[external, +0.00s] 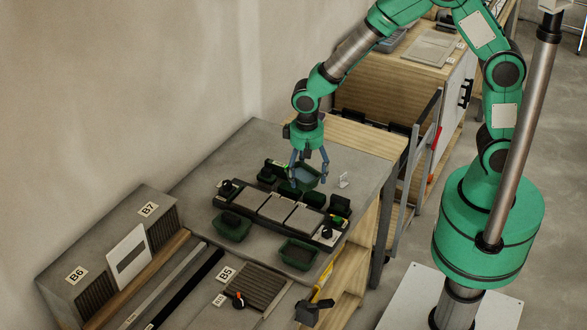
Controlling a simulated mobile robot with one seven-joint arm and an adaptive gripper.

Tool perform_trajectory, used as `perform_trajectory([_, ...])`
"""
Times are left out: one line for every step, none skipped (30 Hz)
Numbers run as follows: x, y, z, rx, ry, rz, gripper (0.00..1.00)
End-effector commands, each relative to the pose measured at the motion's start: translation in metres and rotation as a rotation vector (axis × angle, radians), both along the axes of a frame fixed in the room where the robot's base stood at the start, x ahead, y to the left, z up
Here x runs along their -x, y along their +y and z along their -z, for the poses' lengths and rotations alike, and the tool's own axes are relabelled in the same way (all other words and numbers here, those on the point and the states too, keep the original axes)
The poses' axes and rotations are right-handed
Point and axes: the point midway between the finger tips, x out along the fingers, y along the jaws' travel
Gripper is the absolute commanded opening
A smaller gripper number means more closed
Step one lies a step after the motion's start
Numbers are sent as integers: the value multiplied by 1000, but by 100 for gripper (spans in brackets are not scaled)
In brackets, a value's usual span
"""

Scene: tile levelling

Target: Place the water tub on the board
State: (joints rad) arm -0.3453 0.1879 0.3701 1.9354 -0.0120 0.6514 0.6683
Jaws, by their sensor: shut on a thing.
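My gripper (309,178) points down over the far side of the workbench, shut on a dark green tub (311,185) with a bluish inside, which looks like the water tub. The tub appears roughly level, above or just behind the far edge of the board; its height is hard to tell. The long dark board (228,199) lies on the bench and carries a row of grey tiles (276,207). Small dark blocks stand along its far side, partly hidden by the held tub.
Two other dark green tubs, a left one (232,228) and a right one (299,254), sit in front of the board. A small clear piece (344,180) stands right of the gripper. A grey unit with labelled slots (110,257) lies at front left. The bench's back left is clear.

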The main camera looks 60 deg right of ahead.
Motion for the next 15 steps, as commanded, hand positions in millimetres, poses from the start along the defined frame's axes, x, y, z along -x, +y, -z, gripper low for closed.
perform_trajectory([5, -19, 0, 2, 1, 28, 43])
perform_trajectory([8, -28, 1, 1, 1, 42, 43])
perform_trajectory([12, -40, 2, 1, 2, 61, 43])
perform_trajectory([15, -50, 3, 1, 2, 76, 43])
perform_trajectory([19, -59, 4, 3, 1, 90, 43])
perform_trajectory([24, -71, 5, 3, 2, 109, 43])
perform_trajectory([28, -79, 6, 3, 2, 123, 43])
perform_trajectory([31, -88, 7, 2, 2, 137, 43])
perform_trajectory([37, -99, 8, 4, 3, 156, 43])
perform_trajectory([42, -107, 9, 4, 3, 171, 43])
perform_trajectory([46, -115, 10, 4, 2, 185, 43])
perform_trajectory([52, -126, 11, 4, 3, 204, 43])
perform_trajectory([58, -134, 12, 5, 4, 218, 43])
perform_trajectory([62, -141, 13, 5, 3, 232, 43])
perform_trajectory([69, -151, 14, 5, 4, 251, 43])
